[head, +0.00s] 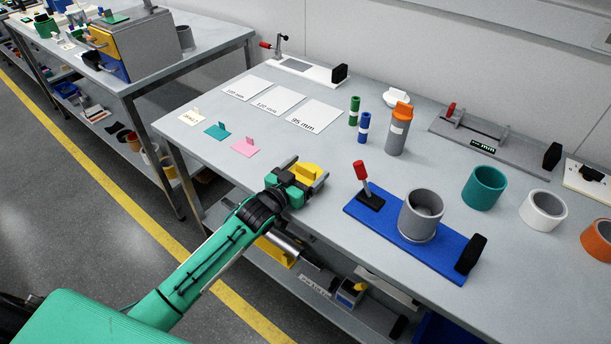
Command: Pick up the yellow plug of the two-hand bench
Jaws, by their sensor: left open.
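The yellow plug (308,170) is near the front edge of the grey bench (300,146), partly hidden by my left gripper. My left gripper (305,175) reaches in over the front edge, with its dark fingers apart, one on each side of the plug. It is open, and I cannot tell whether either finger touches the plug. My right gripper is not in view.
A blue fixture (358,212) with a red-handled clamp (361,172) and a grey ring (421,212) stands right of my gripper. Blue and green cylinders, an orange-topped grey bottle (397,132) and a teal ring (484,187) stand behind. Cards lie at the left.

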